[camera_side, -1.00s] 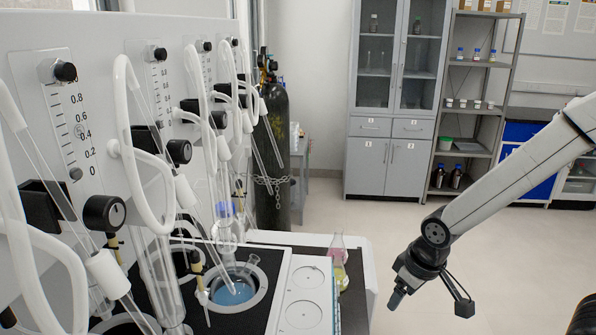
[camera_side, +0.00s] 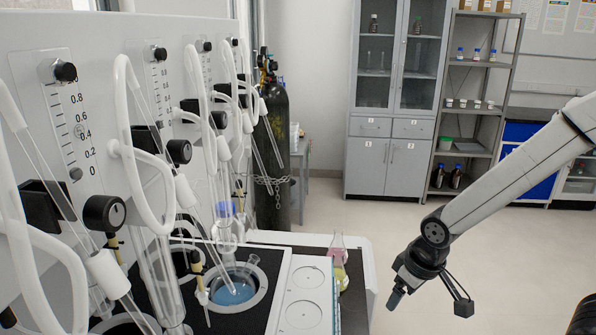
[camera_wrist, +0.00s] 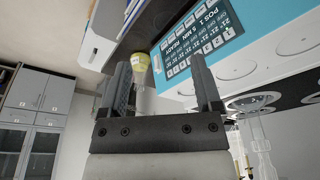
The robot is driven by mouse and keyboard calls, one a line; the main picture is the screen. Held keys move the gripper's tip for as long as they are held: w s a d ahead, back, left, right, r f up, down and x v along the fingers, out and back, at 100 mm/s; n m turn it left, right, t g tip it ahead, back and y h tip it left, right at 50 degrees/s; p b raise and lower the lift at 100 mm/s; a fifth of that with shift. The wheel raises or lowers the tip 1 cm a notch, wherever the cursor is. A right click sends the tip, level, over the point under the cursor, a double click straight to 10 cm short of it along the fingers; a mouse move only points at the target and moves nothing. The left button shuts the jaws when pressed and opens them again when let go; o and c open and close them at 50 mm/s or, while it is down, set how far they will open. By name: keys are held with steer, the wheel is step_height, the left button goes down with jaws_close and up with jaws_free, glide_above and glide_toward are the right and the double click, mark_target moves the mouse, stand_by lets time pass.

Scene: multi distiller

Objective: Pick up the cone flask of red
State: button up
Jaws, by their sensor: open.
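A cone flask with pinkish-red liquid (camera_side: 337,256) stands at the right end of the bench in the side view. A cone flask with yellow liquid (camera_side: 342,280) stands just in front of it and partly overlaps it. My gripper (camera_side: 395,298) hangs to the right of both flasks, apart from them and pointing down. In the wrist view my gripper (camera_wrist: 160,62) is open with nothing between its fingers. The yellow flask (camera_wrist: 140,63) shows beyond the left finger there. I cannot make out the red flask in the wrist view.
The distiller bench with glass tubes and a blue-liquid bath (camera_side: 232,291) fills the left. A control panel (camera_wrist: 200,45) shows in the wrist view. A dark gas cylinder (camera_side: 272,140), a grey cabinet (camera_side: 388,165) and shelves stand behind. The floor around the arm is clear.

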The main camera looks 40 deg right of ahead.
steer(key=w+d+t+h, duration=0.15)
steer(key=w+d, duration=0.25)
steer(key=w, duration=0.4)
steer(key=w+d+t+y, duration=0.1)
steer(key=w+d+t, duration=0.25)
steer(key=w, duration=0.45)
steer(key=n+t+y, duration=0.3)
steer(key=n+t, duration=0.1)
glide_above(338, 245)
steer(key=s, duration=0.3)
step_height(338, 245, down, 6)
steer(key=d+f+n+y, duration=0.1)
steer(key=d+f+y, duration=0.3)
steer(key=shift+s+f+n, duration=0.3)
steer(key=shift+f, duration=0.05)
steer(key=shift+w+a, duration=0.1)
steer(key=shift+h+x, duration=0.25)
steer(key=shift+x, duration=1)
